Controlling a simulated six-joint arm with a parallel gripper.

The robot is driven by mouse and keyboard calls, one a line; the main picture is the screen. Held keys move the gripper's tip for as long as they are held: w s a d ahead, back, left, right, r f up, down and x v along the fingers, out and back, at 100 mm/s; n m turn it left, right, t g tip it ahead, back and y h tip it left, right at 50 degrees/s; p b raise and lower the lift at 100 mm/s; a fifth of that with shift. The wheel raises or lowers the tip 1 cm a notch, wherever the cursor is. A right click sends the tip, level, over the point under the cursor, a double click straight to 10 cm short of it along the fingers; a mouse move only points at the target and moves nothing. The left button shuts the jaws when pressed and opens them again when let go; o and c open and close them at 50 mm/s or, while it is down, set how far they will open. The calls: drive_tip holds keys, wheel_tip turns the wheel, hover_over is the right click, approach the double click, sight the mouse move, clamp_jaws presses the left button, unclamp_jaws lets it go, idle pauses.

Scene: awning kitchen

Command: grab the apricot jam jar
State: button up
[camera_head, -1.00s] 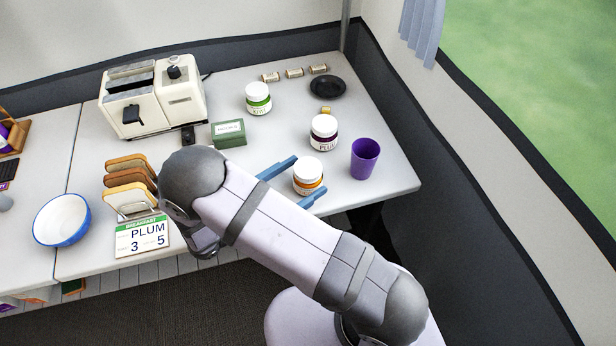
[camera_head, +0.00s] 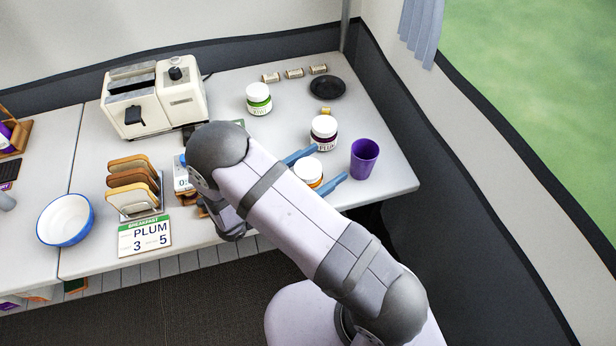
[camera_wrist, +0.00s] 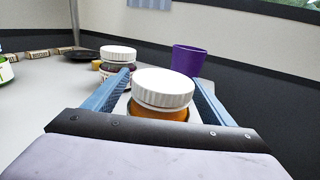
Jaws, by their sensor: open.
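The apricot jam jar (camera_head: 308,173), white-lidded with orange contents, stands upright on the table near its front right. My gripper (camera_head: 322,166) is open, with one blue finger on each side of the jar. In the wrist view the jar (camera_wrist: 161,96) sits between the open fingers (camera_wrist: 162,92), close to the palm. I cannot tell whether either finger touches it. My arm hides part of the jar in the head view, and its label is not readable.
A plum jar (camera_head: 323,133) stands just behind, close to the far finger. A purple cup (camera_head: 364,159) is close by on the right. A green-labelled jar (camera_head: 258,99) and a black plate (camera_head: 327,88) stand farther back. The table's front edge is near.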

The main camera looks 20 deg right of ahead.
drive_tip(key=c, duration=1.3)
drive_tip(key=shift+r, duration=0.1)
drive_tip(key=shift+r, duration=5)
